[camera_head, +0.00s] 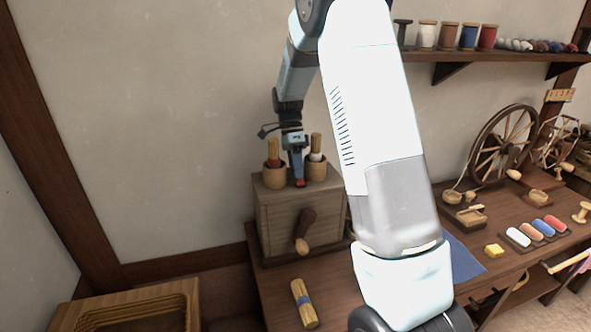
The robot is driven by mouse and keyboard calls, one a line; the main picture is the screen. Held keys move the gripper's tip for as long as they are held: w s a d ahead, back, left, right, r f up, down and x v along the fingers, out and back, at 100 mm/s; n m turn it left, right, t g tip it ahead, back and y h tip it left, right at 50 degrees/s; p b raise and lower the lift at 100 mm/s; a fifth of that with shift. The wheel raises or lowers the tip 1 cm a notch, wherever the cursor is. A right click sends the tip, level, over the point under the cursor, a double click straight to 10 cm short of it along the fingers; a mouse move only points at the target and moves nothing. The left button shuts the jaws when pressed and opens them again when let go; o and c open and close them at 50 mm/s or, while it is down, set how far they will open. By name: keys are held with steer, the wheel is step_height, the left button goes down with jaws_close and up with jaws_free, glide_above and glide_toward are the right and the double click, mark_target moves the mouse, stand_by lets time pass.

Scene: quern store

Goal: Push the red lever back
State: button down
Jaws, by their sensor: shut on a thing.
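A small red piece (300,183), which looks like the red lever's tip, shows right at the end of my gripper (297,168). It is above the top of a wooden box (276,216) against the wall. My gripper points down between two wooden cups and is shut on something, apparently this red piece. The fingers cover most of it, so its lower part and its tilt cannot be told. A dark lever with a pale wooden knob (301,245) is on the box's front.
A left cup (274,177) and a right cup (316,170) holding brushes stand close on either side of my gripper. A tied bundle of sticks (304,303) lies on the table before the box. A spinning wheel (500,147) stands at the right. A shelf with spools (448,37) hangs above.

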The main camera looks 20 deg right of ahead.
steer(key=shift+w, duration=0.1)
stand_by(0.3)
steer(key=c, duration=1)
jaws_free()
steer(key=v, duration=0.7)
steer(key=shift+w+r, duration=0.1)
steer(key=shift+w, duration=0.15)
